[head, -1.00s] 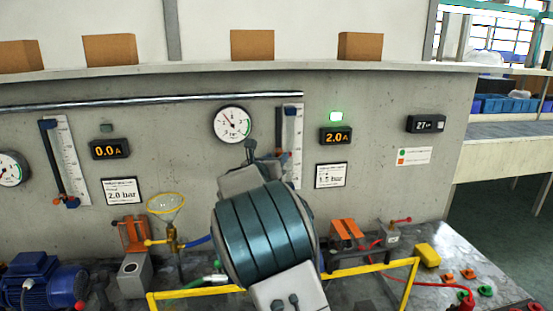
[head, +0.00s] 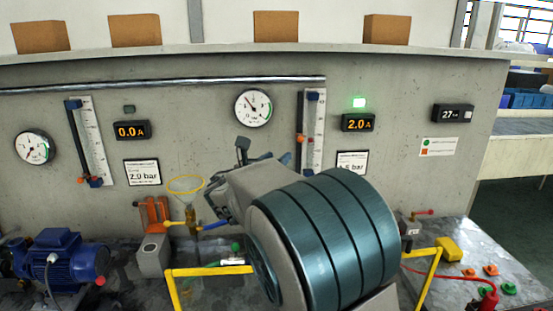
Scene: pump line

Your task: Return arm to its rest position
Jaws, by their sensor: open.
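My arm reaches up from the bottom of the head view. Its large teal banded link stands in front of the bench, right of centre. My gripper (head: 218,198) shows small and partly hidden at the arm's far end, just right of the yellow funnel ring (head: 185,184). It is open, and I see nothing held in it. Whether it touches the funnel's fitting or the blue hose beside it, I cannot tell.
A blue pump motor (head: 65,257) stands at left on the bench. A yellow rail frame (head: 205,271) runs along the front, partly behind my arm. The wall carries a round gauge (head: 253,108) and a lit 2.0 A display (head: 359,122). A red plug (head: 488,301) is at lower right.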

